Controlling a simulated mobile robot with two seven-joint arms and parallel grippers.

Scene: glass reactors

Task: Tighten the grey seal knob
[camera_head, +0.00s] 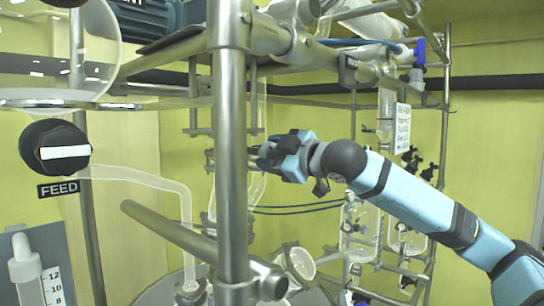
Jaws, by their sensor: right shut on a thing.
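My right arm comes in from the right edge. Its blue and black right gripper (262,156) is at the middle of the view, just right of the thick upright steel post. The jaws are shut on a small part at the glassware behind the post, which I take to be the grey seal knob. The knob is mostly hidden by the fingers and the post, so its shape and angle cannot be made out. My left gripper is not in view.
The thick steel post (230,200) stands close to my right gripper. A horizontal steel bar (170,228) crosses below. A black knob (56,149) above a FEED label (58,189) is at left. Glass vessels (360,222) hang behind my right forearm.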

